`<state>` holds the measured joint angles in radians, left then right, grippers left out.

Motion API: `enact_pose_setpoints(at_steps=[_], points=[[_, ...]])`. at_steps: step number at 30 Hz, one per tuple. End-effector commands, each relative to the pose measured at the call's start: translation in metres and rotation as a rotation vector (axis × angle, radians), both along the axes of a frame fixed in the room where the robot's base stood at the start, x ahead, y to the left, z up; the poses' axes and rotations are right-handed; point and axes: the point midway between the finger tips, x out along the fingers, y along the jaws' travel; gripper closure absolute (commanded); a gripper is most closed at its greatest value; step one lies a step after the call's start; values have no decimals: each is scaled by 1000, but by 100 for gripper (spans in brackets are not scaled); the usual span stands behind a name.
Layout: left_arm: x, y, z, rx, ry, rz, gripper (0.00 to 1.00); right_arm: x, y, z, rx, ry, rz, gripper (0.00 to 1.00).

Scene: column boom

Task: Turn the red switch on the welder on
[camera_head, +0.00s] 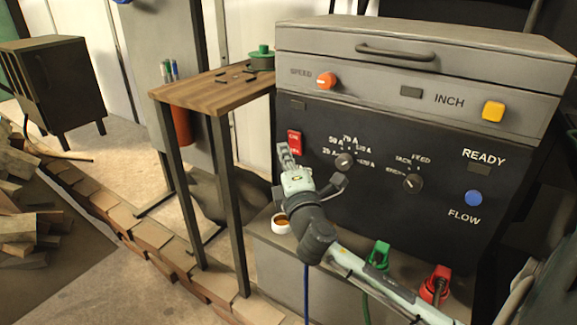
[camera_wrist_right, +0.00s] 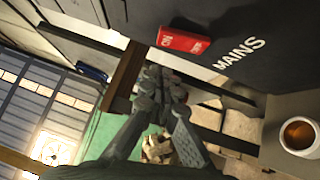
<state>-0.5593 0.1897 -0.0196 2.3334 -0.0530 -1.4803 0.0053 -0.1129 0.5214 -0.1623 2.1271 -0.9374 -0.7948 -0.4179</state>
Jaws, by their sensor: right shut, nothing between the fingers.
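The welder (camera_head: 410,110) is a grey and black machine with a large front panel. Its red switch (camera_head: 294,142) is a small rocker at the left edge of the dark panel. In the right wrist view the red switch (camera_wrist_right: 184,40) shows white lettering, beside the word MAINS. I cannot tell its on or off position for sure. My right gripper (camera_head: 284,152) is shut and empty, just below and left of the switch in the head view. In the wrist view its fingertips (camera_wrist_right: 163,82) appear apart from the switch. My left gripper is out of view.
Two dials (camera_head: 344,161), an orange knob (camera_head: 326,80), a yellow button (camera_head: 493,110) and a blue button (camera_head: 474,198) are on the welder. A wooden-topped table (camera_head: 210,92) stands left of it. A white cup (camera_wrist_right: 300,136) with brown contents sits on the ledge below the panel.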

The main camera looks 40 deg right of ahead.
Motion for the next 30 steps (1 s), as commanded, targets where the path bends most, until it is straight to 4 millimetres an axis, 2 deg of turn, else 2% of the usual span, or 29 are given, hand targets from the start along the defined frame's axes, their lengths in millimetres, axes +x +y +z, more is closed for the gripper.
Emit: enact_pose_setpoints(at_steps=[3,9,21,22,24,30], points=[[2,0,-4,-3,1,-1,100,5,-18,3,-5,3,-2,100],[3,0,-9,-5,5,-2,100,10,-30,5,-1,3,0,100],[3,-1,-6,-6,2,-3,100,11,-33,7,0,2,-2,100],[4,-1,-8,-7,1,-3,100,12,-35,9,0,2,-3,100],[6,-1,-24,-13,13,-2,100,14,-39,10,0,2,-2,100],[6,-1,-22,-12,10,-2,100,13,-38,10,-1,1,-1,100]])
